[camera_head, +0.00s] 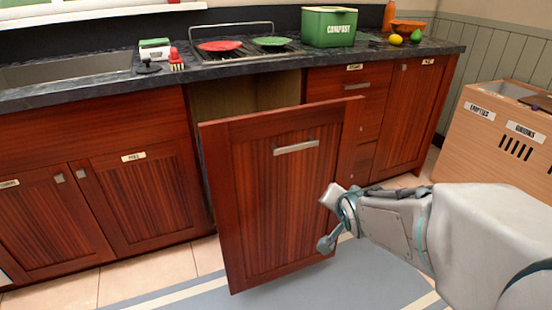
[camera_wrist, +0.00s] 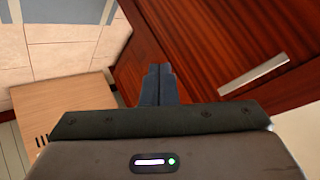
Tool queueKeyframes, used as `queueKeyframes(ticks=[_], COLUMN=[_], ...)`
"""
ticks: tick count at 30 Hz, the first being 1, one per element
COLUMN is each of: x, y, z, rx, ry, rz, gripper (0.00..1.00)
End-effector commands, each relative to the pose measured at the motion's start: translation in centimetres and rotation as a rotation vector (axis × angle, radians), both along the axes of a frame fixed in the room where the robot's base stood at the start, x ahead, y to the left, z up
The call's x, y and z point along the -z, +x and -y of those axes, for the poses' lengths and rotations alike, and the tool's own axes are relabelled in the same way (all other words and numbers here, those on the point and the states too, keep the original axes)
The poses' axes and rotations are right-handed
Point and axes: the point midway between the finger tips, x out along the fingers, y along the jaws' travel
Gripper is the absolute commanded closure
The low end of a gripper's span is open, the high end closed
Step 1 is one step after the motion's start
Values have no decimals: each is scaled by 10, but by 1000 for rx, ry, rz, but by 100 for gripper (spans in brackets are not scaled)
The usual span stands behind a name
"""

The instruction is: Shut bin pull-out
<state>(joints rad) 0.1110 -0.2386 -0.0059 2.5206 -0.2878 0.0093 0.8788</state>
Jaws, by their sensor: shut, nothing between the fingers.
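The bin pull-out (camera_head: 262,205) stands out from the cabinet row in the head view. Its red-brown wooden front has a grey bar handle (camera_head: 296,147) near the top, and a dark opening (camera_head: 240,97) shows behind it. In the wrist view the wooden front (camera_wrist: 215,50) fills the upper right, with its handle (camera_wrist: 253,74) at the right. My gripper (camera_wrist: 158,70) is shut and empty, its fingers together in front of the wood.
A dark countertop (camera_head: 110,92) runs above, with a green compost box (camera_head: 328,27), red and green plates and some fruit. A light wooden cabinet (camera_head: 495,135) stands at the right. A blue-grey mat (camera_head: 200,294) lies on the tiled floor before the pull-out.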

Motion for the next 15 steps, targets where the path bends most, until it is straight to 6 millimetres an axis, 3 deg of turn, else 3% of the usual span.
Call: queueKeyframes(ticks=[1, 6, 15], x=[20, 34, 42], y=[12, 45, 63], z=[0, -13, -44], rx=[27, 69, 4], ry=[57, 332, 835], rz=[71, 318, 537], gripper=[100, 100, 100])
